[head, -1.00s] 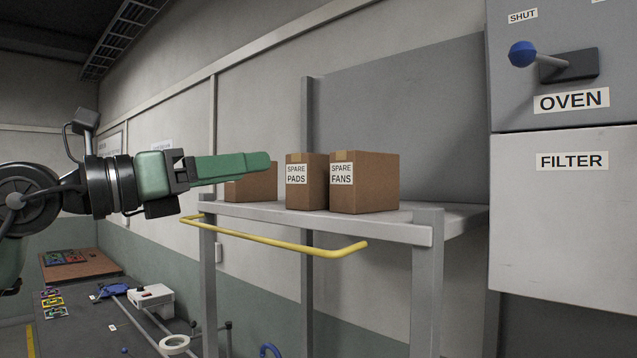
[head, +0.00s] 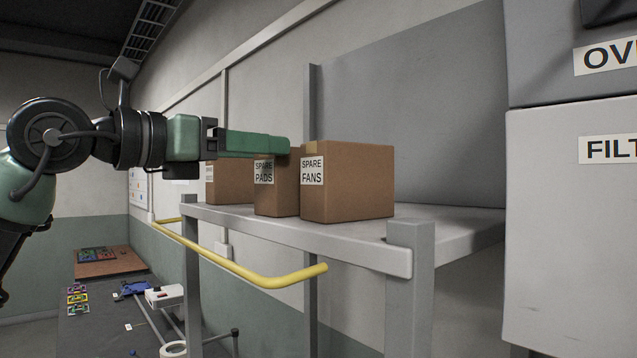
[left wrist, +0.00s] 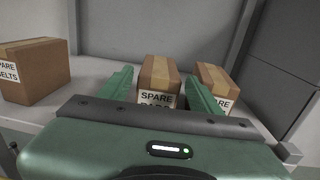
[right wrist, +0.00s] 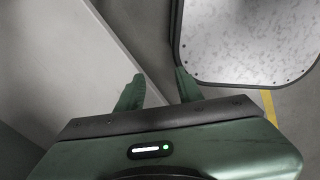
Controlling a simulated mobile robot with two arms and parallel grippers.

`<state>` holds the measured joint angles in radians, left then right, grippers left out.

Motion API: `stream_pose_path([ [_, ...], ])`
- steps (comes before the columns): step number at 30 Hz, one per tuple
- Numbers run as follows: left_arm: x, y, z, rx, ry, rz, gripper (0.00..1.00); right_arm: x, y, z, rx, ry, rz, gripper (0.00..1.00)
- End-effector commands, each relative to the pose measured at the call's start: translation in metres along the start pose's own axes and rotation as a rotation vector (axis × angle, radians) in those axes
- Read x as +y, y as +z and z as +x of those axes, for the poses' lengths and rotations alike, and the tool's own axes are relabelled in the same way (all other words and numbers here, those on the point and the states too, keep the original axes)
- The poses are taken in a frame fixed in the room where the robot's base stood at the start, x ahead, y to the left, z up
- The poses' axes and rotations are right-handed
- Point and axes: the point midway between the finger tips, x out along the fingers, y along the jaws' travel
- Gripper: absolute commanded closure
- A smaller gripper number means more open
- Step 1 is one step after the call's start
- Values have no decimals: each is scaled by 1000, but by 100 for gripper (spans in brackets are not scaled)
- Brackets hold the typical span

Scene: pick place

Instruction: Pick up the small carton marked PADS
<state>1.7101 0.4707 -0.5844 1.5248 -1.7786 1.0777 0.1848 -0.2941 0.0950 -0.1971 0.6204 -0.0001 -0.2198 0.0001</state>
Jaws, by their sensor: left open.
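The small brown carton marked SPARE PADS (head: 285,196) stands upright on the shelf, close beside the larger SPARE FANS carton (head: 348,185). My left gripper (head: 287,143) reaches in from the left, level with the top of the PADS carton and hiding part of it. In the left wrist view, the PADS carton (left wrist: 160,72) lies between the open fingers of the left gripper (left wrist: 158,80), with nothing held; I cannot tell whether they touch it. My right gripper (right wrist: 159,78) shows only in the right wrist view, open and empty.
A SPARE BELTS carton (left wrist: 38,72) stands to the left on the grey shelf (head: 440,225). A grey cabinet (head: 570,230) stands at the right. A bench (head: 110,325) with several items is low at the left.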

Motion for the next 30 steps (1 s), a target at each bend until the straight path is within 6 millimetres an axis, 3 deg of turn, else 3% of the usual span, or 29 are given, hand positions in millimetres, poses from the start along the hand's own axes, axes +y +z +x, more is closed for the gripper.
stream_pose_path([
  [13,0,2,32,0,-2,-1,36,-23,2,-20,-5,-28,5,64],
  [22,-1,3,70,2,-4,-4,36,-16,0,-53,-6,-21,2,64],
  [30,0,-2,78,0,-1,-1,36,-10,-1,-53,-5,-14,2,64],
])
